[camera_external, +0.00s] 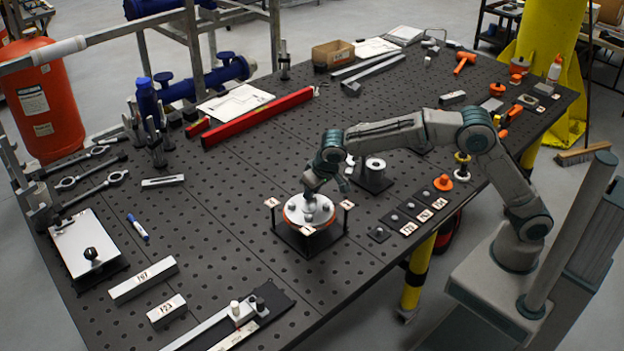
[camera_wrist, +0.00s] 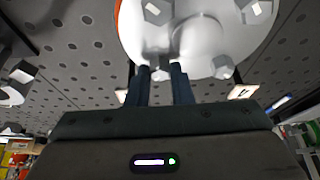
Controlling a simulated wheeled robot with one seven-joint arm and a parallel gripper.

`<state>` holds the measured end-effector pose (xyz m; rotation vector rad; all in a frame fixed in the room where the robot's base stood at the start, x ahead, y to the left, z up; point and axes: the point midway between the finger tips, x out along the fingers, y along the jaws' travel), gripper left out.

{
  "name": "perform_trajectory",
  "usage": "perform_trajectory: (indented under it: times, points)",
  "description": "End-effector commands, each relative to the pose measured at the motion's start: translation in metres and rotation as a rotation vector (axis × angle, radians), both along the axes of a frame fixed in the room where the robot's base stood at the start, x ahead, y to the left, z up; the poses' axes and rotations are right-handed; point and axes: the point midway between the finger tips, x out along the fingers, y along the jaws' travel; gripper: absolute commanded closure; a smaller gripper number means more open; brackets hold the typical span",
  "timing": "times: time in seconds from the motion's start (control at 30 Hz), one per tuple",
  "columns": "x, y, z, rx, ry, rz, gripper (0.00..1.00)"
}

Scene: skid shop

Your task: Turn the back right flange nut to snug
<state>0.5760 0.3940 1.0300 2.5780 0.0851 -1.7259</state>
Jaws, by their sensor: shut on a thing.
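The round pale flange (camera_external: 294,213) with an orange rim sits on a black stand (camera_external: 300,240) near the table's front edge. My gripper (camera_external: 311,192) reaches down onto the flange from above. In the wrist view the flange (camera_wrist: 205,45) fills the top, with several hex nuts on it. My gripper (camera_wrist: 162,78) is shut on a flange nut (camera_wrist: 160,73) at the flange's edge. Other nuts show, one to the right (camera_wrist: 222,67) and one farther up (camera_wrist: 157,11). My arm hides part of the flange in the external view, and I cannot tell which corner the held nut is.
Corner posts with small tags (camera_external: 348,204) stand close around the flange. A black block with a metal ring (camera_external: 375,165) is just behind right. Small labelled plates (camera_external: 408,228) lie to the right.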

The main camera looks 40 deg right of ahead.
Motion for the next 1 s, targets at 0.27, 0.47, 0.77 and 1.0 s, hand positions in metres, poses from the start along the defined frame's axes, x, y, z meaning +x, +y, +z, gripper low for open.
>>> perform_trajectory:
  times: [0.27,0.47,0.77,1.0]
  points:
    - [0.0011,0.0012,0.004,0.006,-0.007,-0.024,1.0]
    - [0.0012,0.0013,0.0043,0.006,-0.008,-0.024,1.0]
    - [0.0007,0.0009,0.0026,0.004,-0.005,-0.022,0.58]
    - [-0.0019,0.0008,0.0077,0.003,-0.004,-0.023,0.58]
